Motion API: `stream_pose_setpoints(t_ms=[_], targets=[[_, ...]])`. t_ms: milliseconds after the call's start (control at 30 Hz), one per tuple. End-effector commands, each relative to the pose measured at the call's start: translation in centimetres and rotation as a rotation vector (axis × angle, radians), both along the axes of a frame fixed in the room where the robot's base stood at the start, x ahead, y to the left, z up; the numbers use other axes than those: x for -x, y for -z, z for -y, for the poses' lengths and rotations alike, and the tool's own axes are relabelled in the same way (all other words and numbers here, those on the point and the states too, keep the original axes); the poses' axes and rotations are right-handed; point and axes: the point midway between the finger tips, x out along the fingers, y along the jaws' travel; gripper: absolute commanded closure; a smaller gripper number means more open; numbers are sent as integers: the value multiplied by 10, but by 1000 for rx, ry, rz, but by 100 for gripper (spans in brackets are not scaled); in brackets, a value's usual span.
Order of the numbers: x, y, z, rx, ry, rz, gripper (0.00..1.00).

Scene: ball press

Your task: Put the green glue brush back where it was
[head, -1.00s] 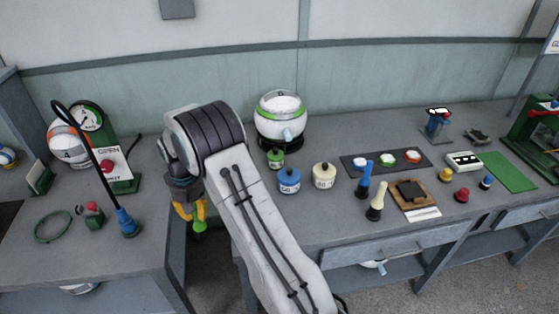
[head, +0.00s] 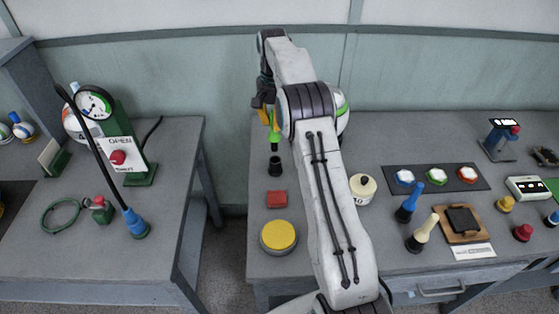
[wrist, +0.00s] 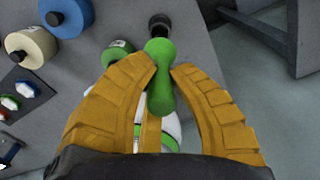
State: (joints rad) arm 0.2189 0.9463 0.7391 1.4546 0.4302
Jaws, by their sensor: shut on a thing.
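The green glue brush (head: 274,138) is in my gripper (head: 267,115), pointing down. My gripper is shut on it; in the wrist view the green handle (wrist: 160,85) sits between the yellow fingers (wrist: 163,72). A small black cup (head: 275,166) stands upright on the right table, just below the brush in the head view. It also shows at the top of the wrist view (wrist: 160,25), beyond the brush's end. I cannot tell whether the brush's lower end touches or enters the cup.
A red block (head: 277,198) and a yellow round pad (head: 279,236) lie nearer the table's front. A cream pot (head: 362,189) stands right of my arm. The wrist view shows a green pot (wrist: 116,52) close left of the brush. A gap separates the left table (head: 165,240).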

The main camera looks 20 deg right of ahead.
Motion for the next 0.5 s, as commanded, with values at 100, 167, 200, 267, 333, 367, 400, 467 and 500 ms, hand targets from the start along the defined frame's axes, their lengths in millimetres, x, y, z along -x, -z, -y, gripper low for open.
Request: stream_pose_setpoints(t_ms=[100, 167, 200, 267, 333, 367, 400, 467, 500], targets=[[0, 7, 1, 0, 7, -2, 100], [0, 14, 2, -1, 9, -3, 100], [1, 19, 2, -1, 9, -4, 100], [1, 26, 2, -1, 9, -4, 100], [1, 36, 2, -1, 9, -5, 100], [1, 41, 1, -1, 9, -5, 100], [1, 45, 1, 0, 9, -4, 100], [0, 50, 2, 0, 9, -1, 100], [0, 53, 2, 0, 8, -2, 100]])
